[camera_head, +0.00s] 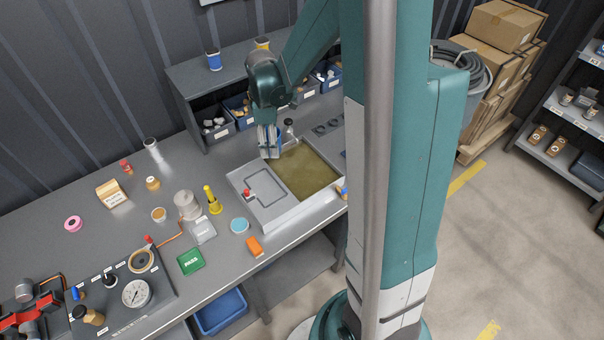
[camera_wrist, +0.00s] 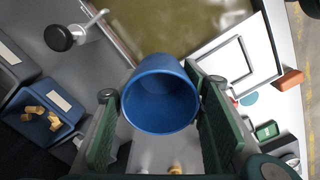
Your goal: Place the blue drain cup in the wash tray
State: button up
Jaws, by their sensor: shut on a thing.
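My gripper (camera_head: 269,148) is shut on the blue drain cup (camera_wrist: 160,98). In the wrist view the cup sits between the two green finger pads, its open mouth facing the camera and its inside looking empty. In the head view the fingers hide most of the cup. The wash tray (camera_head: 249,207) is a pale metal basin with murky olive liquid in its right part and a flat panel on its left. My gripper is above the tray's back left edge. The liquid (camera_wrist: 180,25) lies beyond the cup in the wrist view.
A black-knobbed tap (camera_head: 289,127) stands at the basin's back. Behind is a shelf (camera_head: 195,82) with bins (camera_head: 216,129) and another blue cup (camera_head: 214,60) on top. A red-topped item (camera_head: 248,194) stands on the tray's left panel. Bottles and a gauge board (camera_head: 125,290) crowd the left bench.

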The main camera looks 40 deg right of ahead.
jog(key=m, duration=0.2)
send_over(299, 170)
jog(key=shift+f, duration=0.1)
dwell(0.3)
jog(key=shift+f, duration=2.8)
jog(key=shift+f, duration=0.1)
jog(key=shift+f, duration=2)
jog(key=shift+f+b, duration=0.2)
jog(key=shift+b, duration=0.1)
jog(key=o, duration=0.9)
jog(key=shift+r, duration=0.25)
